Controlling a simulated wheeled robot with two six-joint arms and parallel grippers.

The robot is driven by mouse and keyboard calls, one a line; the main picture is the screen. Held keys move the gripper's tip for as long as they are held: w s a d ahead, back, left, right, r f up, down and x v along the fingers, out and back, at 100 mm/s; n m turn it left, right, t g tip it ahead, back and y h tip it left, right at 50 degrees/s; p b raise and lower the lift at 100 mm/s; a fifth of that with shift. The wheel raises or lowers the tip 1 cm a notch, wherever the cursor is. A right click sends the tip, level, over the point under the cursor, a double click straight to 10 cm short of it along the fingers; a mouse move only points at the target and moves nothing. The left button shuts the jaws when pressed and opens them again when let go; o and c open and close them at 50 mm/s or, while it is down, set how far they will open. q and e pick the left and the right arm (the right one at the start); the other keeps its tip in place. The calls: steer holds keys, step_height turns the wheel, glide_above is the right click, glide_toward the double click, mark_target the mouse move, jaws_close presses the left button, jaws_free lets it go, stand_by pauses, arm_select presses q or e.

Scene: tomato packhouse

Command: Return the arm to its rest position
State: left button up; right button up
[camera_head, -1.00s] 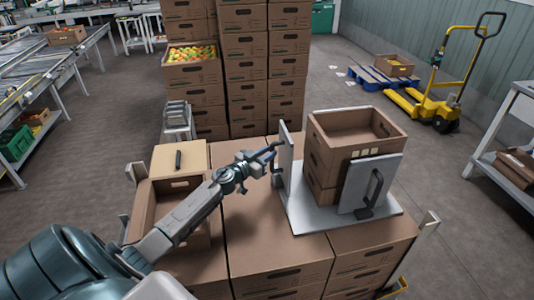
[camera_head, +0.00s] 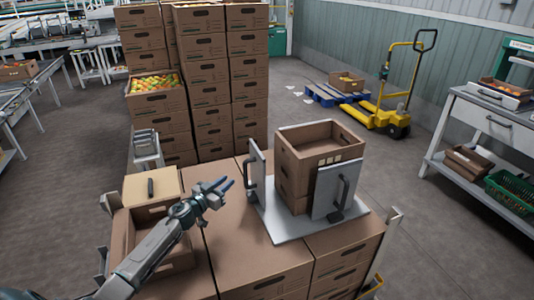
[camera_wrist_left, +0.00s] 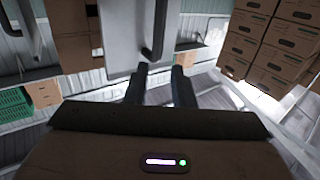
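My left arm comes in from the lower left in the head view. Its gripper (camera_head: 225,186) is above the brown box tops, just left of the grey metal holder's upright plate (camera_head: 257,171), with a small gap. In the left wrist view its two dark fingers (camera_wrist_left: 160,88) are apart with nothing between them. A plate with a dark handle (camera_wrist_left: 154,40) shows beyond them. The holder's base (camera_head: 285,227) carries stacked open cartons (camera_head: 318,152), with a second handled plate (camera_head: 331,190) at the front right. My right gripper is in neither view.
An open carton (camera_head: 128,235) lies under my left forearm, with a tan lid and dark handle (camera_head: 151,187) behind it. Tall carton stacks (camera_head: 205,85) stand behind. A yellow pallet jack (camera_head: 395,120) and a shelved table (camera_head: 480,125) are at right.

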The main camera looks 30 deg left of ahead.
arm_select(q)
steer(key=shift+s+d, duration=0.1)
steer(key=s+d+f+g+y, duration=0.15)
steer(key=s+d+g, duration=0.45)
steer(key=s, duration=0.8)
steer(key=s+d+f+g+y, duration=0.1)
steer(key=s+d+f+g, duration=0.2)
steer(key=s+d, duration=0.75)
steer(key=s+d+f+g+y, duration=0.15)
steer(key=s+d+g, duration=0.35)
steer(key=s, duration=1.2)
steer(key=a+f+n+g, duration=0.1)
steer(key=a+f, duration=0.2)
steer(key=f, duration=2.8)
steer(key=s+a+f+g, duration=0.1)
steer(key=s+f, duration=1.5)
steer(key=f, duration=0.2)
steer(key=shift+s+a+f+h, duration=0.15)
steer(key=shift+s+f+h, duration=0.15)
steer(key=shift+s+f, duration=0.1)
steer(key=shift+g, duration=0.3)
